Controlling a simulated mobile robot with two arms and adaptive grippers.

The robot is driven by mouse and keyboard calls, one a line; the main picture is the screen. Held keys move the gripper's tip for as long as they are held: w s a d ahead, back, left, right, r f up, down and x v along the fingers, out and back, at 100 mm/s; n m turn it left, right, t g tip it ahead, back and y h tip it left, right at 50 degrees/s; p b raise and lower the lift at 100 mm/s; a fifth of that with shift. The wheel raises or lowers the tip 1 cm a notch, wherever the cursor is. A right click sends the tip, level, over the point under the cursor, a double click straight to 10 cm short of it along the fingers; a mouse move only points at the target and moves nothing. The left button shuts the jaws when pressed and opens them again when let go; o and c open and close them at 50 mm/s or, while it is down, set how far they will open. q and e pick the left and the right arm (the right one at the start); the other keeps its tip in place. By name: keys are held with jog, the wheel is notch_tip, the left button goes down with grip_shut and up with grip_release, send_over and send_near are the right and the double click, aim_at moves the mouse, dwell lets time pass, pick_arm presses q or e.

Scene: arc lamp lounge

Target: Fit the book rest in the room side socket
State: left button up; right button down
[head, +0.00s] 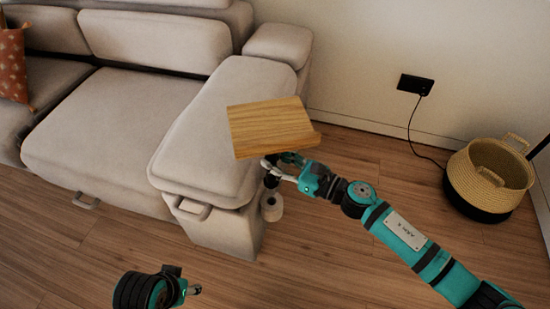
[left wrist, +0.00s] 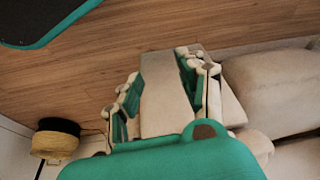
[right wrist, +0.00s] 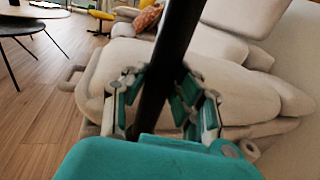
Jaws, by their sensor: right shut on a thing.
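The book rest is a wooden board (head: 270,125) with a raised lip, on a dark post. My right gripper (head: 283,164) is shut on that post just under the board. The post (right wrist: 170,70) runs between the fingers in the right wrist view. A pale round socket (head: 271,208) sits at the room side of the sofa arm, low below the gripper. It also shows in the right wrist view (right wrist: 250,150). The post's lower end lies near or above it; I cannot tell whether they touch. My left gripper (head: 194,290) is open and empty, away from the sofa.
The beige sofa (head: 120,125) and its broad arm (head: 215,120) fill the left and middle. A wall outlet (head: 415,85) has a cable running down to the floor. A woven basket (head: 490,180) stands at the right. The wooden floor in front is clear.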

jog(key=shift+f+b, duration=0.3)
jog(key=shift+f, duration=0.3)
pick_arm(q)
jog(key=shift+s+r+b, duration=0.3)
jog(key=shift+r+b, duration=0.15)
jog(key=shift+b, duration=0.65)
pick_arm(e)
jog(key=shift+f, duration=1.05)
pick_arm(q)
jog(key=shift+w+d+r+t, duration=0.1)
jog(key=shift+w+t, duration=0.3)
jog(key=shift+w, duration=0.1)
jog(key=shift+w, duration=0.1)
jog(key=shift+w+d+r+t+h+b, duration=0.2)
jog(key=shift+w+t, duration=0.25)
jog(key=shift+w, duration=0.3)
jog(key=shift+w+d+r+t+h+b, duration=0.1)
jog(key=shift+w+d+r+t+b, duration=0.15)
jog(key=shift+w+t, duration=0.35)
pick_arm(e)
jog(key=shift+f, duration=0.3)
pick_arm(q)
jog(key=shift+w+d, duration=0.2)
jog(key=shift+w, duration=0.25)
pick_arm(e)
jog(key=shift+f, duration=0.1)
